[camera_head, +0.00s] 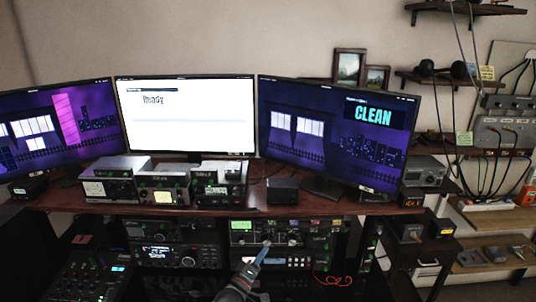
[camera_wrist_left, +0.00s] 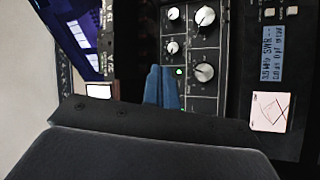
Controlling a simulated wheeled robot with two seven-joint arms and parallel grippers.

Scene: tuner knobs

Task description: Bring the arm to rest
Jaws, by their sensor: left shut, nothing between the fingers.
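My left gripper (camera_head: 262,254) is at the bottom middle of the head view, its blue fingers pointing up toward the tuner (camera_head: 282,226) on the shelf under the desk. The fingers look closed together with nothing between them. In the left wrist view the blue fingers (camera_wrist_left: 162,88) are side by side in front of the tuner's black panel (camera_wrist_left: 190,100), which has several silver-grey knobs and a small green light. I cannot tell whether the fingertips touch the panel. My right gripper is not in view.
The desk (camera_head: 330,206) holds three monitors and several radio units. More equipment fills the shelf below, with a mixer (camera_head: 90,280) at the lower left. Red cable (camera_head: 335,280) hangs right of the gripper. Cables and shelves line the right wall.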

